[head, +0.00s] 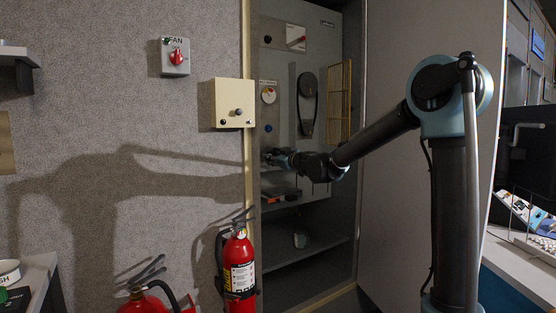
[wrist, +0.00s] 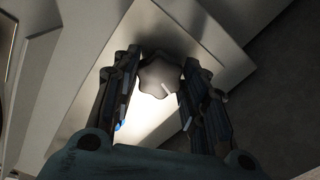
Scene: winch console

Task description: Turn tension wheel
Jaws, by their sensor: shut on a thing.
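The tension wheel is a dark grey, lobed knob (wrist: 160,80) with a small pale mark on its face, seen in the wrist view. It is mounted on a pale panel (wrist: 80,120). My gripper (wrist: 163,70) has one finger on each side of the wheel and is shut on it. In the head view my arm reaches into the open cabinet, and my gripper (head: 272,157) is at the left part of its back panel (head: 325,50). There the wheel is hidden or too small to tell apart from the gripper.
Above my gripper are a round dial (head: 268,95), a dark belt-like loop (head: 307,104) and a yellow wire guard (head: 340,100). Below are shelves with an orange-and-black item (head: 272,198). A fire extinguisher (head: 239,264) and a cream box (head: 233,103) flank the cabinet's left edge.

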